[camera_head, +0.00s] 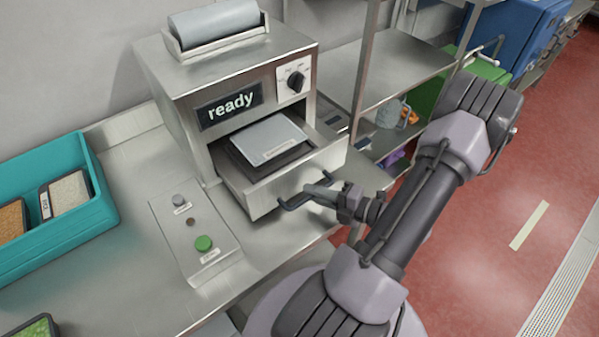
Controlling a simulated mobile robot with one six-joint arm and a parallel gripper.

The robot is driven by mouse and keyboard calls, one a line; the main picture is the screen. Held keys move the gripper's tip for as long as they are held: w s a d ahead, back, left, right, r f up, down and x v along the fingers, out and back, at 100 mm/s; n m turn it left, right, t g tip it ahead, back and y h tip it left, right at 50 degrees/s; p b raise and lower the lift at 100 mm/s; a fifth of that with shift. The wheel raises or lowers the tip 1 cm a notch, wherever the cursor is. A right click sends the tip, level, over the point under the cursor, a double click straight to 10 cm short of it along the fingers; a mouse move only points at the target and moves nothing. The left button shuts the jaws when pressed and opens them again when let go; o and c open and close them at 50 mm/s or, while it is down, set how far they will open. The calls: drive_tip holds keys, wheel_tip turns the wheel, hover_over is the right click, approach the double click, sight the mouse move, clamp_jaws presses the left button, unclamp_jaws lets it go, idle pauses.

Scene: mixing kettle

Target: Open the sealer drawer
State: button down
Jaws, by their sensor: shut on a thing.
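The sealer (170,75) is a steel box on the counter, with a display reading "ready" (230,103) and a black dial (296,81). Its drawer (262,198) stands pulled out from the front, and a pale-lidded tray (268,139) sits inside it. The drawer has a dark bar handle (291,203) on its front. My gripper (312,193) is at the right part of this handle and shut on it. The exact contact of the fingertips is small and partly hidden.
A control panel with a green button (204,243) lies on the counter left of the drawer. A teal crate (92,215) with ingredient containers stands at the left. A steel shelf (400,62) stands behind my arm, and red floor (480,230) is open at the right.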

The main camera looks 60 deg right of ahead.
drive_tip(key=shift+s+a+p, duration=0.15)
drive_tip(key=shift+s+a, duration=0.1)
drive_tip(key=shift+s, duration=0.5)
drive_tip(key=shift+s+a+p, duration=0.2)
drive_tip(key=shift+s, duration=0.55)
drive_tip(key=shift+s+a+p, duration=0.15)
drive_tip(key=shift+s+a, duration=0.1)
drive_tip(key=shift+s, duration=0.5)
drive_tip(key=c, duration=1.5)
unclamp_jaws()
drive_tip(key=shift+o, duration=0.2)
drive_tip(key=p+v, duration=0.3)
drive_tip(key=v, duration=1.4)
drive_tip(key=shift+s, duration=0.25)
